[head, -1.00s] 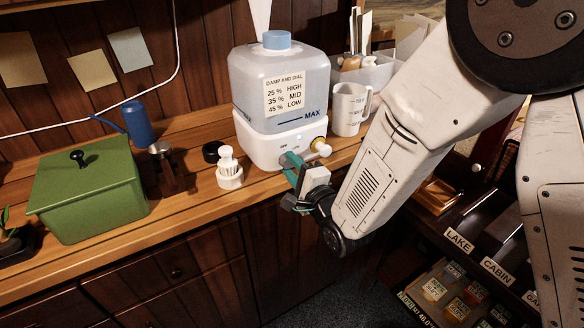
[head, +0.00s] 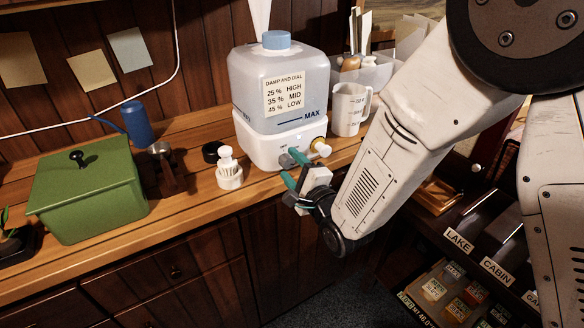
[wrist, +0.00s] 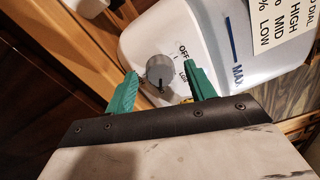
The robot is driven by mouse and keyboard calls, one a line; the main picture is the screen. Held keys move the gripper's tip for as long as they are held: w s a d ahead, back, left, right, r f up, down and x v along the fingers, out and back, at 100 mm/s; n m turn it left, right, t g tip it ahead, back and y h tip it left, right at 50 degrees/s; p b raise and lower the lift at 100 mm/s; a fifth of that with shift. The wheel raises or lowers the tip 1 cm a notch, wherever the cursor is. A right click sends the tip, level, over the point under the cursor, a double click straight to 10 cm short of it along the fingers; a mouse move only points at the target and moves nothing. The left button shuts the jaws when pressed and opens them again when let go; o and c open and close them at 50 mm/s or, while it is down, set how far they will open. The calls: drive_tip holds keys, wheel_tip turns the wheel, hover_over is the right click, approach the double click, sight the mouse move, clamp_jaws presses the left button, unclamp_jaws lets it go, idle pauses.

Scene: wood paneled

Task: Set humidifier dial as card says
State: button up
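The humidifier (head: 262,145) stands on the wooden counter, with a clear tank, a blue cap and a white base. Its card (head: 284,93) reads "DAMP AND DIAL", 25% HIGH, 35% MID, 45% LOW. The round grey dial (wrist: 160,71) shows in the wrist view, with OFF and LOW printed to its right; I cannot tell its setting for sure. My gripper (head: 292,168) is at the front of the base. Its teal fingers are spread, one on each side of the dial in the wrist view (wrist: 160,68), with gaps. In the head view the fingers partly hide the dial.
A green box (head: 88,190) sits farther left. At lower right are labelled trays (head: 497,270) and a strip (head: 415,309) with text too small to read surely.

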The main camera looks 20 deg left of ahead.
drive_tip(key=v, duration=0.7)
drive_tip(key=shift+s+d, duration=0.25)
idle(0.4)
